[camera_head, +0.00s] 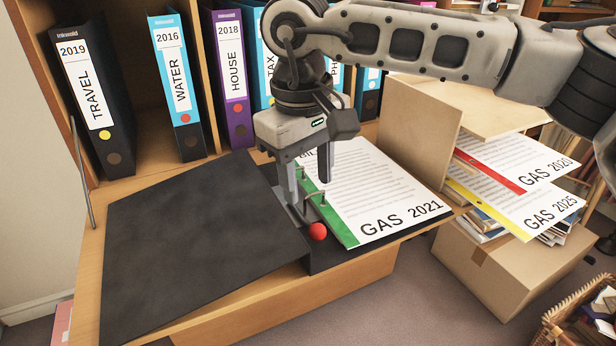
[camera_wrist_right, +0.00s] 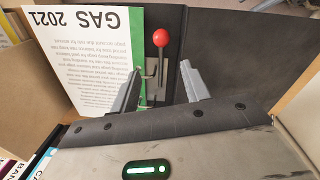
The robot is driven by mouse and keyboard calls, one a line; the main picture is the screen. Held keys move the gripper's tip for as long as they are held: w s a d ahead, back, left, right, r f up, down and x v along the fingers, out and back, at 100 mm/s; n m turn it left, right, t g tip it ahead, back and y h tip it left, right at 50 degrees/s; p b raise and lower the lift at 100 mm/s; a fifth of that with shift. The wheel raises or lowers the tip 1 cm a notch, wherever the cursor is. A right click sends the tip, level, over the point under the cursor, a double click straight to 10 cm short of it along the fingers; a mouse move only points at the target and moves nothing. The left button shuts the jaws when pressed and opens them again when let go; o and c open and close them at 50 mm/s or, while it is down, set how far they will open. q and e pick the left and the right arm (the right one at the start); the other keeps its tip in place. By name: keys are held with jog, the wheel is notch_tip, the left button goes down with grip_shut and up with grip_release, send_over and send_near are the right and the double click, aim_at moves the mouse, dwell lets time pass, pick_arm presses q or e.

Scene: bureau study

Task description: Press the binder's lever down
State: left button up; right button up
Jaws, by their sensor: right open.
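The black binder (camera_head: 205,235) lies open on the wooden desk, its cover spread to the left. A page headed GAS 2021 (camera_head: 385,195) with a green edge strip lies on its right side; it also shows in the right wrist view (camera_wrist_right: 85,50). The lever's red knob (camera_head: 317,231) is at the near end of the binder's metal mechanism; the wrist view shows the knob (camera_wrist_right: 160,38) on a thin rod. My right gripper (camera_head: 311,194) is open over the mechanism, the rod showing between its fingers. Contact with the lever cannot be told. My left gripper is not in view.
Upright binders, including TRAVEL (camera_head: 95,90), WATER (camera_head: 180,85) and HOUSE (camera_head: 232,80), stand on the shelf behind. Pages GAS 2020 (camera_head: 520,160) and GAS 2025 (camera_head: 520,200) lie at the right above a cardboard box (camera_head: 505,265). A wooden panel (camera_head: 420,135) stands right of the binder.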

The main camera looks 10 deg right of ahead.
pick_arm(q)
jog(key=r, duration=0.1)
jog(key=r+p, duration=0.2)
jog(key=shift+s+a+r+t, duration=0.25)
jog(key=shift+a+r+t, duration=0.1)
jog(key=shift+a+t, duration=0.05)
pick_arm(e)
notch_tip(320, 180, up, 15)
jog(key=shift+s+a, duration=0.3)
jog(key=shift+a, duration=0.15)
